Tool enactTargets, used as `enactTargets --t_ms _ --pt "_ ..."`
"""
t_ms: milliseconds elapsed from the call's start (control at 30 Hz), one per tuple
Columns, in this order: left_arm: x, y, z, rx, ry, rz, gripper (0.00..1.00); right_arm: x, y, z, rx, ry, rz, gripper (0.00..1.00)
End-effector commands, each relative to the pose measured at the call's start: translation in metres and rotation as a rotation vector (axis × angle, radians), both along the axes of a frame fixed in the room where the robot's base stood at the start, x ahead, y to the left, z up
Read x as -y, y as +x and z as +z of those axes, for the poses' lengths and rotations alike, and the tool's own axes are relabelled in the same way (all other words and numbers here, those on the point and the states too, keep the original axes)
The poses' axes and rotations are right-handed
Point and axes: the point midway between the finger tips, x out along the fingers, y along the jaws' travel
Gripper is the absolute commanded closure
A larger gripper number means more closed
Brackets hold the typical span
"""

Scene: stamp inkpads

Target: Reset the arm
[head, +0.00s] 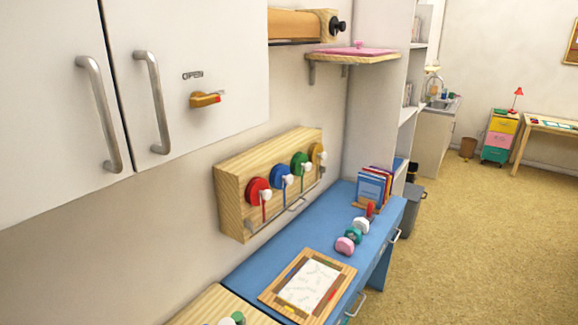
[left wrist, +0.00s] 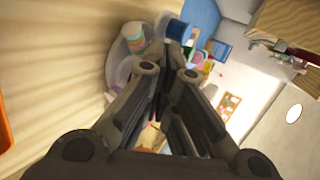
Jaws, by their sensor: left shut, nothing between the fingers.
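My left gripper (left wrist: 176,56) shows in the left wrist view, its two dark fingers brought together with nothing held. It does not show in the head view, and my right gripper is in neither view. In the head view a wooden wall rack (head: 234,205) carries a red inkpad (head: 256,188), a blue inkpad (head: 279,177), a green inkpad (head: 299,162) and a yellow inkpad (head: 318,152). Each has a whitish knob-like piece at its front.
A blue desk (head: 270,255) below holds a framed paper (head: 307,284), pink (head: 345,245), green (head: 353,236) and white (head: 361,225) round pieces, and books (head: 373,187). A white cabinet (head: 215,45) juts out upper left. Open floor (head: 470,230) lies at right.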

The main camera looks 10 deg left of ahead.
Motion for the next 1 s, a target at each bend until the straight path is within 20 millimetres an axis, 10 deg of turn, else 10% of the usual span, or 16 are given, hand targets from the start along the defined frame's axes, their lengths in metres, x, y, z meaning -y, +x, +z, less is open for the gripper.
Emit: enactTargets --t_ms 367,1000 --pt "0.06 -0.022 0.018 -0.114 -0.345 0.519 1.0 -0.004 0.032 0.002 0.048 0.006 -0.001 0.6" --pt "0.152 -0.16 0.064 -0.657 -0.811 1.247 1.0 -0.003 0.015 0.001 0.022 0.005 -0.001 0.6"
